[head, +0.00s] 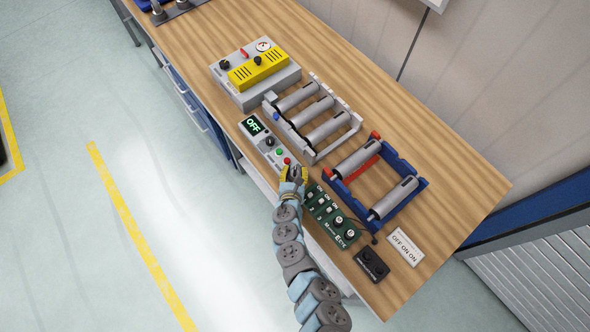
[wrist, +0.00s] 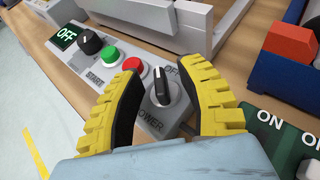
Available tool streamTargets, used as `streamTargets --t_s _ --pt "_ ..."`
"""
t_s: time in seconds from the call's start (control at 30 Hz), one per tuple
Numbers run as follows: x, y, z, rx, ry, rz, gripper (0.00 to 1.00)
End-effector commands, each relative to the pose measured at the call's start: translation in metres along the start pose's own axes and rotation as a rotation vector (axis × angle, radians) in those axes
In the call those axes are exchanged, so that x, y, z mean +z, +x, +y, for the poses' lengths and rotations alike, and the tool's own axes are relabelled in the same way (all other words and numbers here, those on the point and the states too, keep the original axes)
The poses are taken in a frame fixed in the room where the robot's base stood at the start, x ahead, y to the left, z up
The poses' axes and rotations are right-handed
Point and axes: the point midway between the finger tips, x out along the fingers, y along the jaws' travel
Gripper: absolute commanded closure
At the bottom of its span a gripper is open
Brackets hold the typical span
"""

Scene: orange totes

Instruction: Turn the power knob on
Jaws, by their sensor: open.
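The power knob (wrist: 160,88) is black with a white pointer line and sits at the near end of a grey control box (head: 262,143), beside the lettering "POWER" and "OFF". Its line runs up and down in the wrist view. My gripper (wrist: 168,75) is open, with one yellow-and-black finger on each side of the knob. I cannot tell whether either finger touches it. In the head view my gripper (head: 294,172) covers the knob. The box's display (head: 253,125) reads "OFF" in green; it also shows in the wrist view (wrist: 66,38).
A red button (wrist: 132,64), a green START button (wrist: 107,55) and another black knob (wrist: 92,42) share the box. A green switch panel (head: 330,213) stands close on the right. Racks of grey cylinders (head: 325,124) lie behind.

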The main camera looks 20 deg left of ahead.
Motion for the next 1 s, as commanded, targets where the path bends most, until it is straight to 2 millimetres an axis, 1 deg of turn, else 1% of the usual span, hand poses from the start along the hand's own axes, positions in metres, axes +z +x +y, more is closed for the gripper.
streamTargets --t_s 0.4,0.47,0.5,0.53,0.57,1.0 --pt "0.0000 0.0033 0.0003 0.000 0.001 0.000 0.61" --pt "0.0000 0.0033 0.0003 0.000 0.001 0.000 0.78" --pt "0.0000 0.0033 0.0003 0.000 0.001 0.000 0.90" --pt "0.0000 0.0033 0.0003 0.000 0.001 0.000 0.98" --pt "0.0000 0.0033 0.0003 0.000 0.001 0.000 1.00" --pt "0.0004 0.0032 0.0007 -0.022 0.010 0.000 1.00"
